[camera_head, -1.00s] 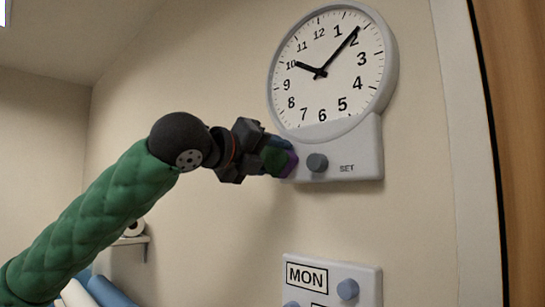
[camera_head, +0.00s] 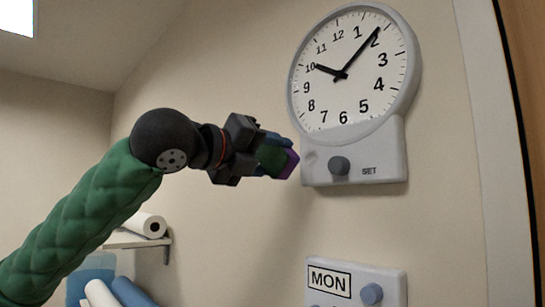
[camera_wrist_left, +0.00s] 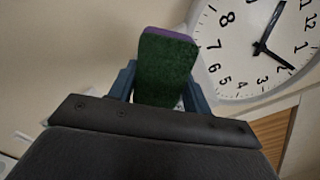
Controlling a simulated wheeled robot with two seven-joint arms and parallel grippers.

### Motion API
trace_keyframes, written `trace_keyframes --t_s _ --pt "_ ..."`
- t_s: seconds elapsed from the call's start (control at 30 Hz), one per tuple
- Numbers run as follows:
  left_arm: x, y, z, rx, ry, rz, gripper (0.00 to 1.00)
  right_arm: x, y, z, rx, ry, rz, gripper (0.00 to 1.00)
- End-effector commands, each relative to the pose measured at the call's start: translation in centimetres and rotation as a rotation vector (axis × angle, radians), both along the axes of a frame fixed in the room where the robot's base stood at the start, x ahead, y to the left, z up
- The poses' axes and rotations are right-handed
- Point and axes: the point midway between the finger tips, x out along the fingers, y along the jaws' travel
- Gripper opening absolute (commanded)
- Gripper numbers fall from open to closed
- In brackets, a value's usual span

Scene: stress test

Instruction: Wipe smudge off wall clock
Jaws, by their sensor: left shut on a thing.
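The white round wall clock (camera_head: 352,75) hangs on the wall at upper right, with a grey-white panel (camera_head: 385,158) below its face holding a grey knob and the word SET. A faint grey mark (camera_head: 311,158) shows on the panel left of the knob. My left gripper (camera_head: 270,155) is shut on a green sponge with a purple layer (camera_head: 292,163), just left of the panel; a gap shows between them in the head view. In the left wrist view the sponge (camera_wrist_left: 165,68) sits between the blue fingers, with the clock face (camera_wrist_left: 262,45) to its right. My right gripper is not in view.
A second wall panel marked MON (camera_head: 355,282) with blue-grey knobs is below the clock. A door frame (camera_head: 490,150) stands to the right. A shelf (camera_head: 135,240) with a paper roll (camera_head: 148,224) is at lower left, with blue and white rolls below. The wall between is bare.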

Motion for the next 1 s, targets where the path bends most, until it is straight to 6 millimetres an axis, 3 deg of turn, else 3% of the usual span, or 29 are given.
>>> trace_keyframes --t_s 0.5,1.0 --pt "-1.9 2.1 0.1 0.0 0.0 0.002 0.31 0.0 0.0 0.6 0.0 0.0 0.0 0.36" --pt "-2.1 2.1 0.0 0.0 0.0 0.0 0.31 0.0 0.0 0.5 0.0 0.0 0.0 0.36"
